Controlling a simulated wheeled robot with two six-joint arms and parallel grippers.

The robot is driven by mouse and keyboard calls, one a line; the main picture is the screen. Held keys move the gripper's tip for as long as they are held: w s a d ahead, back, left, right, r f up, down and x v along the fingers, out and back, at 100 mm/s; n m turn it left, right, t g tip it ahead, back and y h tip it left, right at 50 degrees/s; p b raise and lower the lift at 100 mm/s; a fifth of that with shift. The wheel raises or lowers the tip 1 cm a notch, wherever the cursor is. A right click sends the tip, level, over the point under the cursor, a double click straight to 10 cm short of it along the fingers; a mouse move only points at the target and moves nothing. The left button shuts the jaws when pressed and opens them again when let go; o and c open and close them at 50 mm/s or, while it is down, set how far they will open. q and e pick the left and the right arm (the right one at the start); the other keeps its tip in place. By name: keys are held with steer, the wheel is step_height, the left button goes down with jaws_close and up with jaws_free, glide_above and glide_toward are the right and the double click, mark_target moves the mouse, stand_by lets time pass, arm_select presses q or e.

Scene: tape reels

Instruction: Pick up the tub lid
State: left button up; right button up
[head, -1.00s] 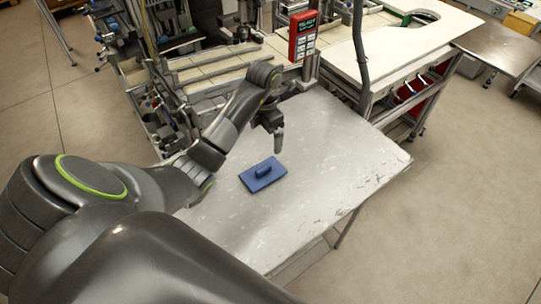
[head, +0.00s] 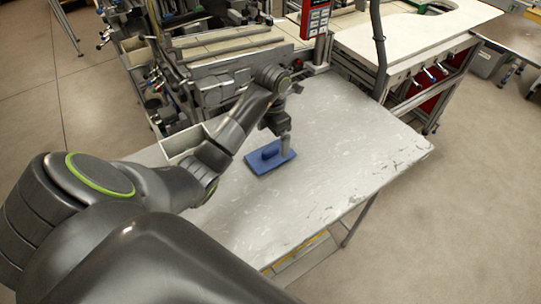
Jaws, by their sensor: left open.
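The tub lid is a flat blue rectangle with a raised blue handle (head: 262,160), lying on the grey metal table (head: 330,150). My left gripper (head: 284,147) points down at the lid's right part, beside the handle. Its fingers overlap the lid in the head view, and I cannot tell whether they touch it. The left gripper is open and holds nothing that I can see. My right gripper is not in view.
A white open bin (head: 183,142) stands at the table's left edge, partly behind my left arm. Machinery and a red control box (head: 316,17) stand behind the table. The table's right and front parts are clear.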

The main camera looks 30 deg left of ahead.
mark_target(270, 149)
arm_select(q)
steer(key=shift+f, duration=0.6)
steer(key=shift+s+f+b, duration=0.15)
steer(key=shift+f+b, duration=0.55)
steer(key=shift+b, duration=0.2)
step_height(270, 149, down, 3)
steer(key=shift+s+a+r+p, duration=0.1)
steer(key=shift+p, duration=0.3)
steer(key=shift+f, duration=0.5)
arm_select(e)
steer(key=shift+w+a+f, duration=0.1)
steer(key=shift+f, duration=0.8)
arm_select(q)
steer(key=c, duration=0.9)
